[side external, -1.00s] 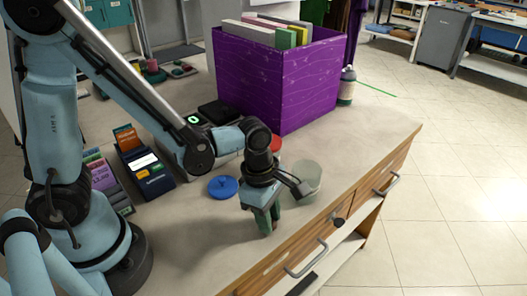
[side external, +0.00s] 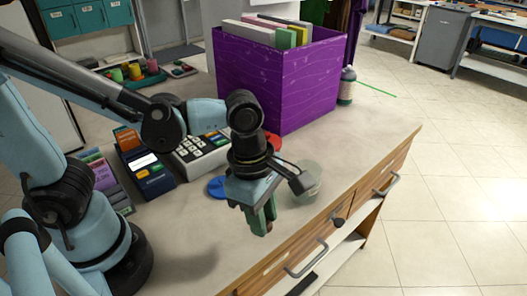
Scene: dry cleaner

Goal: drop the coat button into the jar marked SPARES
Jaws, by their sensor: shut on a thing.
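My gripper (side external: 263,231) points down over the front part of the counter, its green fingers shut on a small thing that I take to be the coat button. The button itself is hidden between the fingertips. A clear, pale green jar (side external: 312,183) stands on the counter just right of and behind my gripper, partly covered by it. No SPARES marking can be read on it from here. My gripper is outside the jar, to its left.
A blue lid (side external: 216,187) and a red lid (side external: 274,142) lie near the jar. A large purple file box (side external: 290,85) stands behind. A keypad machine (side external: 200,152) and card holders (side external: 145,165) are at the left. The counter's right end is clear.

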